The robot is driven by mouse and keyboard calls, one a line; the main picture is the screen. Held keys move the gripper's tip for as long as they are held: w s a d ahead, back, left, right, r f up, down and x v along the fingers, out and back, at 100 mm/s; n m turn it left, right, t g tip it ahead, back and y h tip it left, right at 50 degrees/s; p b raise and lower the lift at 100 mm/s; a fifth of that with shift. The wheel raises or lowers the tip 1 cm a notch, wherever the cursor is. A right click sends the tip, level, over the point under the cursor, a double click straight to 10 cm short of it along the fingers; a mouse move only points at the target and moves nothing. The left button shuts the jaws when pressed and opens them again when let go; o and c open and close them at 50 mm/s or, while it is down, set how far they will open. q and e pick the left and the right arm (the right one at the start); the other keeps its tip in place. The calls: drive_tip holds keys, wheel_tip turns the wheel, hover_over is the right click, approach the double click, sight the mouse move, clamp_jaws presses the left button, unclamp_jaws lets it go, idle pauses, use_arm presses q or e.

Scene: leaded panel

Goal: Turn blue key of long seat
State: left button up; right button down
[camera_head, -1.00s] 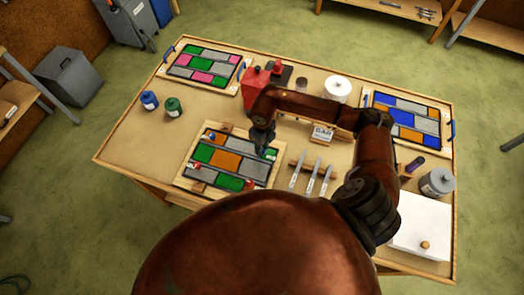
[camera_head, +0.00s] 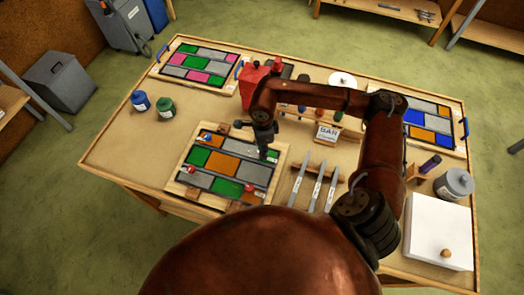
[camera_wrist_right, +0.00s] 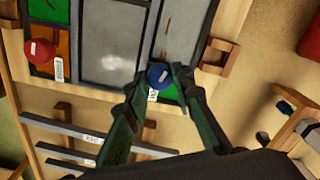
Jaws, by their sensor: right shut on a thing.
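The leaded panel (camera_head: 225,165) lies on the table, with green, orange and grey panes in dark leads. My right gripper (camera_head: 268,152) points down at its right side. In the right wrist view, the right gripper (camera_wrist_right: 163,85) is shut on a blue key (camera_wrist_right: 158,75), a round knob with a white label, beside a small green pane and a long grey pane. A red key (camera_wrist_right: 40,51) stands farther left there. In the head view the gripper hides the held key. The key's turn angle cannot be told. My left gripper is not in view.
Several labelled bars (camera_head: 315,187) lie on a rack beside the panel. Other panels lie at the back left (camera_head: 200,68) and right (camera_head: 420,120). A white box (camera_head: 437,230) stands at front right.

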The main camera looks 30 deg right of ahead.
drive_tip(key=shift+n, duration=0.4)
drive_tip(key=shift+r+b, duration=0.1)
drive_tip(key=shift+b, duration=0.2)
drive_tip(key=c, duration=1.7)
unclamp_jaws()
drive_tip(key=shift+o, duration=0.2)
wheel_tip(320, 180, up, 12)
